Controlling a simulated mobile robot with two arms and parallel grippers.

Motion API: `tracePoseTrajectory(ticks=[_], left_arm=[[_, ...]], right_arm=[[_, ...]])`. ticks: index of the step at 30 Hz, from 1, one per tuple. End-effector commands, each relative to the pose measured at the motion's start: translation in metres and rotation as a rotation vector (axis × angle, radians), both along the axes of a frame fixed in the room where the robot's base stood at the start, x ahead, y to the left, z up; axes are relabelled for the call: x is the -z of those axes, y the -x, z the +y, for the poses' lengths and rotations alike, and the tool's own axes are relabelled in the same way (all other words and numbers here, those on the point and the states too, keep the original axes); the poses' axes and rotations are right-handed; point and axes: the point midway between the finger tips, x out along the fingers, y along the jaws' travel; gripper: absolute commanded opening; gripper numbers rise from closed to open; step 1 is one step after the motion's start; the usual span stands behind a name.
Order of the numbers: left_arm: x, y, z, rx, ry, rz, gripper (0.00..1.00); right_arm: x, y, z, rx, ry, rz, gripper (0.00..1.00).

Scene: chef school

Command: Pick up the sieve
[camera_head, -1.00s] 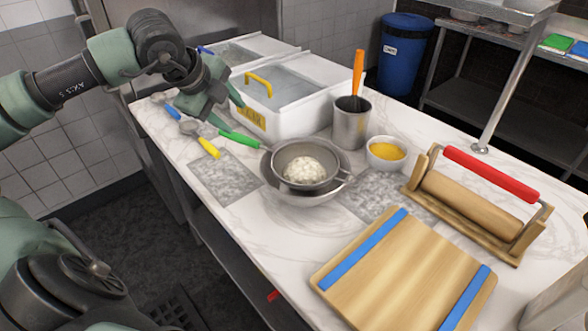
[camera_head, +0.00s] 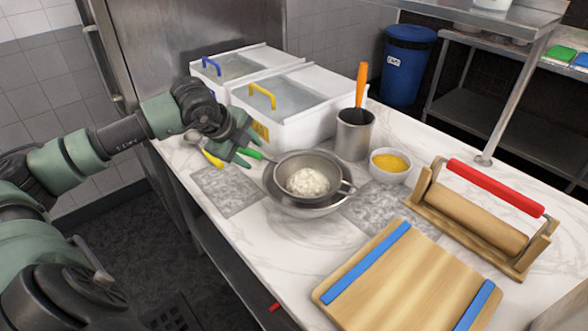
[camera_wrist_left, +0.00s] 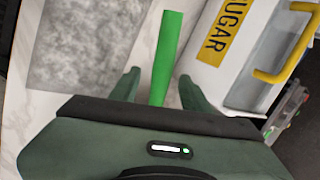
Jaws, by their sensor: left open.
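The sieve (camera_head: 326,167) is a round metal strainer with a green handle (camera_head: 250,153), resting on a metal bowl (camera_head: 312,208) on the counter. White crumbly material lies in the sieve. My left gripper (camera_head: 246,151) is open at the handle. In the left wrist view, the green handle (camera_wrist_left: 167,55) runs between the two fingers (camera_wrist_left: 158,88), with a gap on each side. My right gripper is not in view.
A white bin labelled SUGAR (camera_wrist_left: 222,30) stands close beside my left gripper. A metal cup (camera_head: 353,138), a small bowl of yellow food (camera_head: 389,166), a cutting board (camera_head: 412,285) and a rolling pin on a stand (camera_head: 475,213) lie to the right.

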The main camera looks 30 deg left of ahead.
Motion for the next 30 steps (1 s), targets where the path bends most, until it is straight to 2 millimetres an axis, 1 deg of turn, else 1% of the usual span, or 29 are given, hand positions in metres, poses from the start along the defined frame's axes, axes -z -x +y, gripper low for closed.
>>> tracePoseTrajectory(ticks=[8, 11, 12, 13, 14, 25, 28, 30], left_arm=[[0.004, -0.002, 0.000, 0.001, -0.002, -0.001, 0.47], [0.004, -0.002, 0.000, 0.001, -0.002, 0.000, 0.22], [0.004, -0.002, 0.000, 0.002, -0.001, -0.001, 0.11], [0.004, -0.002, 0.000, 0.001, -0.002, 0.000, 0.02], [0.004, -0.002, 0.000, 0.002, -0.001, 0.000, 0.00], [0.001, -0.003, 0.000, 0.001, -0.001, -0.002, 0.00], [-0.004, -0.003, 0.000, 0.001, 0.000, -0.004, 0.00], [-0.011, -0.003, 0.000, 0.000, 0.000, -0.006, 0.00]], right_arm=[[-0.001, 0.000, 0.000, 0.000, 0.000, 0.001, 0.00], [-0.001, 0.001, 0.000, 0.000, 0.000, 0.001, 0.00], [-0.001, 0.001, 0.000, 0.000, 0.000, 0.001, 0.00], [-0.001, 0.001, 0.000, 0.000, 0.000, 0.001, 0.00], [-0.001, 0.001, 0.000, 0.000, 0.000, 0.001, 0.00], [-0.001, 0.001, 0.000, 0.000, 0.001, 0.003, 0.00], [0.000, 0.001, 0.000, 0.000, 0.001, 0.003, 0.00], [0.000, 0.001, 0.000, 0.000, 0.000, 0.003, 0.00]])
